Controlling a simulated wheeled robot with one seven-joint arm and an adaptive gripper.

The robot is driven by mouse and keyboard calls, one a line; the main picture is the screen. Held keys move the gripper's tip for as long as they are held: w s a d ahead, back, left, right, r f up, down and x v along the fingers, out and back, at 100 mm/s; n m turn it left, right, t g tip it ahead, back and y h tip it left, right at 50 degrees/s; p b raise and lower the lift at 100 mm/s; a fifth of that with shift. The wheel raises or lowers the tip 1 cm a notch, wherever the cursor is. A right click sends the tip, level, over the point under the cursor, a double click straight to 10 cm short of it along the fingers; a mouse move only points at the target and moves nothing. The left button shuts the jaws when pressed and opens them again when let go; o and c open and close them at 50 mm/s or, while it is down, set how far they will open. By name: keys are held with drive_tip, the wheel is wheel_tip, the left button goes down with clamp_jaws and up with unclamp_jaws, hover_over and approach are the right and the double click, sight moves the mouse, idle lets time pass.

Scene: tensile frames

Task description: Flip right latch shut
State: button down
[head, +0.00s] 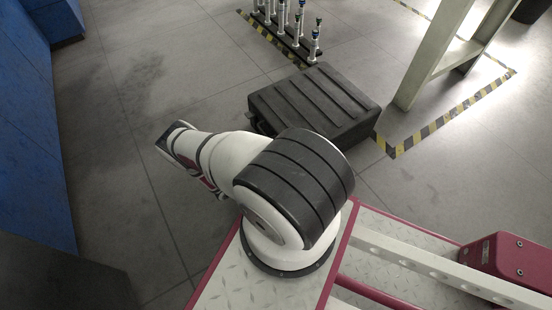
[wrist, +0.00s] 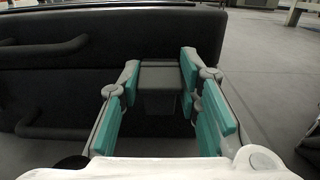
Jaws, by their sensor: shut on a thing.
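A black ribbed case (head: 315,103) lies closed on the floor in the head view. Its dark side wall fills much of the wrist view (wrist: 120,75). A dark grey, blocky latch (wrist: 159,101) sits on this wall, right of centre. My gripper (wrist: 160,70) has its teal-padded fingers on both sides of the latch and is shut on it. Whether the latch is raised or flat against the wall is hard to tell. In the head view my own arm hides the gripper and the latch.
Two dark bar handles, upper (wrist: 45,52) and lower (wrist: 70,118), stick out left of the latch. A pale metal frame (head: 425,65) stands right of the case. A rack of posts (head: 288,32) stands behind it. Open floor (head: 120,130) lies to the left.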

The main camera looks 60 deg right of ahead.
drive_tip(key=shift+s+d+r+t+y+p, duration=0.1)
drive_tip(key=shift+d+r+t+y+p, duration=0.25)
drive_tip(key=shift+p, duration=0.35)
drive_tip(key=shift+s+y+p, duration=0.1)
drive_tip(key=shift+y+p, duration=0.25)
drive_tip(key=shift+p, duration=0.05)
drive_tip(key=shift+f, duration=0.1)
drive_tip(key=c, duration=1.2)
unclamp_jaws()
drive_tip(key=shift+o, duration=0.2)
drive_tip(key=v, duration=1.2)
